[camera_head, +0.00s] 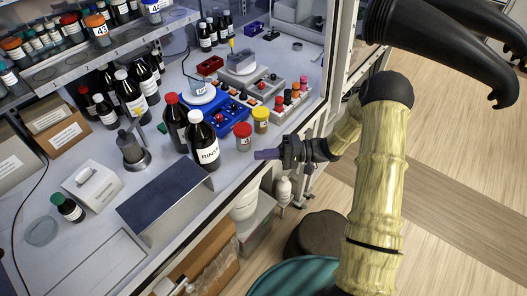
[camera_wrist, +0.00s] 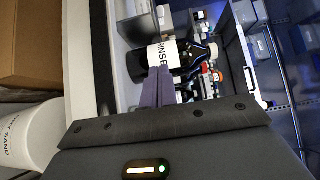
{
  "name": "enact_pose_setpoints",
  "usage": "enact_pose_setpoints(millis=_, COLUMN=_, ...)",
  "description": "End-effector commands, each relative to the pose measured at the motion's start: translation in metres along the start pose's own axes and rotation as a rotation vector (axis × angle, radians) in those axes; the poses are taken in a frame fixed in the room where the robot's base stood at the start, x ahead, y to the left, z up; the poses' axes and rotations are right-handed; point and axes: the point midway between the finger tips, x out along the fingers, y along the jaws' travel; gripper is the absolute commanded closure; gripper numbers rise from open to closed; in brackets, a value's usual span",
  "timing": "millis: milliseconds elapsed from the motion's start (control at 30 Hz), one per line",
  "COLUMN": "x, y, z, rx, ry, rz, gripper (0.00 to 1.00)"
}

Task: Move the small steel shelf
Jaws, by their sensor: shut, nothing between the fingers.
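The small steel shelf (camera_head: 165,196) stands on the bench near its front edge in the head view. It has a dark, smooth top and a lighter front side, and a tall RINSE bottle (camera_head: 203,141) stands close by its far right end. My gripper (camera_head: 257,155) is to the right of the shelf and apart from it, out beyond the bench's front edge. In the wrist view its two purple-grey fingers (camera_wrist: 158,86) are together with nothing held, in front of the RINSE bottle (camera_wrist: 170,54).
Red-lidded (camera_head: 243,136) and yellow-lidded (camera_head: 261,120) jars stand near the bench edge by my gripper. A metal stand (camera_head: 133,153) and white box (camera_head: 92,186) are behind the shelf. A marked rectangle (camera_head: 84,262) on the bench at front left is bare. A stool (camera_head: 318,236) stands below.

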Motion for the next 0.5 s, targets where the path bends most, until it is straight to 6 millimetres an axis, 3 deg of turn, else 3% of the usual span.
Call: enact_pose_setpoints(millis=500, x=0.093, y=-0.003, z=0.001, rx=0.001, ry=-0.003, rz=0.000, gripper=1.00)
